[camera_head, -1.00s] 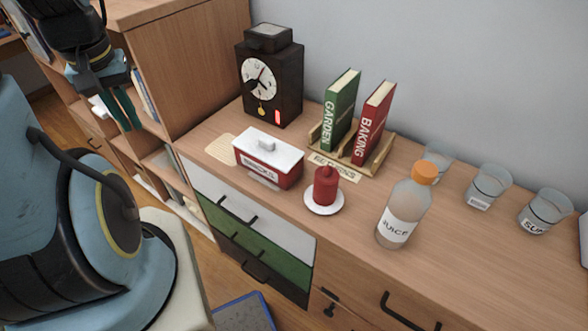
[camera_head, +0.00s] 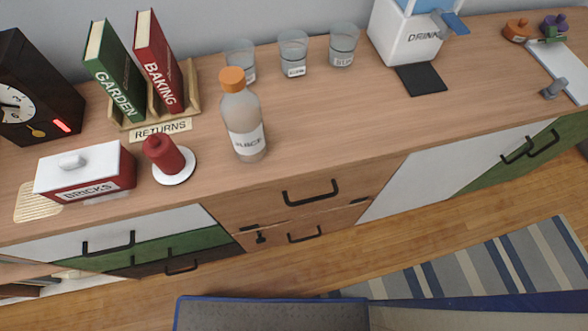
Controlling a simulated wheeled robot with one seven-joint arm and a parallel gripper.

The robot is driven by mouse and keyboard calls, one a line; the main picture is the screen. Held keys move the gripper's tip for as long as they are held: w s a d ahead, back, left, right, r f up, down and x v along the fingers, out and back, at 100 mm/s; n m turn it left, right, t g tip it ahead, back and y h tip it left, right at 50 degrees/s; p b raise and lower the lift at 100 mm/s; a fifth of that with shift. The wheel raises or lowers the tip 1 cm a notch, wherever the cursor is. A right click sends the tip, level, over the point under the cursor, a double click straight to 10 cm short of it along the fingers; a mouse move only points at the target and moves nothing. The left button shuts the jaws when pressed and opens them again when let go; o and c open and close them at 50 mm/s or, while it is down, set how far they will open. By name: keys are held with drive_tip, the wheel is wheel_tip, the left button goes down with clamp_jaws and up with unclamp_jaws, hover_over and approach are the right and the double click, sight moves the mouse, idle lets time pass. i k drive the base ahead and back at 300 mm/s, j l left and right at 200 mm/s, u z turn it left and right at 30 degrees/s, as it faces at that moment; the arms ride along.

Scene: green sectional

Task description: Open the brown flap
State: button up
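At the left of the sideboard front are a white panel (camera_head: 165,222), a green panel (camera_head: 190,237) and a dark brown panel (camera_head: 215,252), stacked one below the other. Each has a dark bar handle, and all look closed. The dark brown panel is lowest and is seen at a steep angle. To its right is a wood-brown front (camera_head: 270,205) with a black handle (camera_head: 310,193), also closed. I cannot tell for sure which of these is the brown flap. My gripper and arm are out of view.
The top holds a clock (camera_head: 30,95), bricks box (camera_head: 85,172), red candle (camera_head: 165,155), books (camera_head: 115,75), juice bottle (camera_head: 243,125), several glasses and a drinks dispenser (camera_head: 400,38).

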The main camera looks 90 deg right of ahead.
sight(252, 208)
drive_tip(key=k+u, duration=0.65)
drive_tip(key=u, duration=0.15)
drive_tip(key=k+j+u, duration=0.15)
drive_tip(key=k+j, duration=0.25)
drive_tip(key=k, duration=0.3)
drive_tip(key=k+j+u, duration=0.1)
drive_tip(key=k+j, duration=0.45)
drive_tip(key=k, duration=0.15)
drive_tip(key=k+j+u, duration=0.15)
drive_tip(key=k+j, duration=0.4)
drive_tip(key=k, duration=0.1)
